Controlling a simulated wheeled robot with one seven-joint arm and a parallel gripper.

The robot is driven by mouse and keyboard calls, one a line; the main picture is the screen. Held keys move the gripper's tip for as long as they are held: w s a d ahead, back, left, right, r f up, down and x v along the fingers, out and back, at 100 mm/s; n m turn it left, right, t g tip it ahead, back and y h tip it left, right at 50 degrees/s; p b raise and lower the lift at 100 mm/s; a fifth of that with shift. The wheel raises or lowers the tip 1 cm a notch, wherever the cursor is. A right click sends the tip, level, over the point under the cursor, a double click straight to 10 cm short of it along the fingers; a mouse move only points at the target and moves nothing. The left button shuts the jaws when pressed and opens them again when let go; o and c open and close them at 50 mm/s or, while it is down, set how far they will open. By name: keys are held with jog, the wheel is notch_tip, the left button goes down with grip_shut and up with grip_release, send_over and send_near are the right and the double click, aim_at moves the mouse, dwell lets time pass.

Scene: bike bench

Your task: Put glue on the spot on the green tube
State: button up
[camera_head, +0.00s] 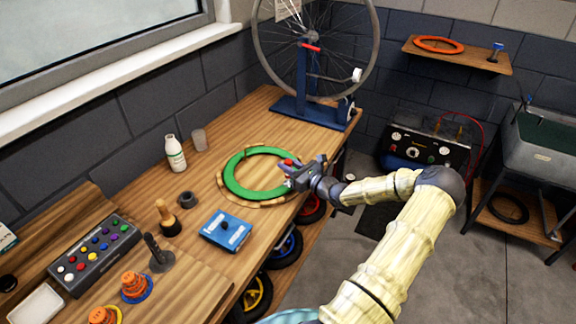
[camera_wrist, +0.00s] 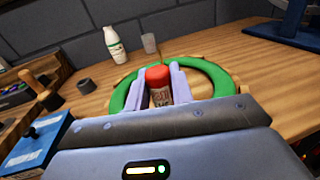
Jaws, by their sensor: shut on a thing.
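The green tube (camera_head: 236,185) lies as a ring on a round wooden holder (camera_head: 225,196) on the bench; it also shows in the wrist view (camera_wrist: 215,76). My gripper (camera_head: 290,172) is at the right part of the ring. In the wrist view my gripper (camera_wrist: 160,88) is shut on a small bottle with a red cap (camera_wrist: 157,74) and a label with writing, likely the glue. The bottle stands between the two fingers, in front of the ring's middle. I cannot tell whether it touches the tube. The spot on the tube is not clearly visible.
A white bottle (camera_head: 175,153) and a translucent cup (camera_head: 199,140) stand behind the ring. A blue box (camera_head: 226,230), a dark ring (camera_head: 187,199) and a wooden-handled tool (camera_head: 167,218) lie to the left. A wheel stand (camera_head: 312,110) is at the back.

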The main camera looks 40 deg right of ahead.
jog(key=shift+w+f, duration=0.15)
jog(key=shift+f, duration=0.25)
dwell(0.3)
jog(key=shift+s+d, duration=0.2)
jog(key=shift+s, duration=0.1)
jog(key=shift+w+d, duration=0.1)
jog(key=shift+d, duration=0.05)
jog(key=shift+d, duration=0.15)
jog(key=shift+a+p, duration=0.55)
jog(key=shift+a, duration=0.45)
jog(key=shift+d, duration=0.2)
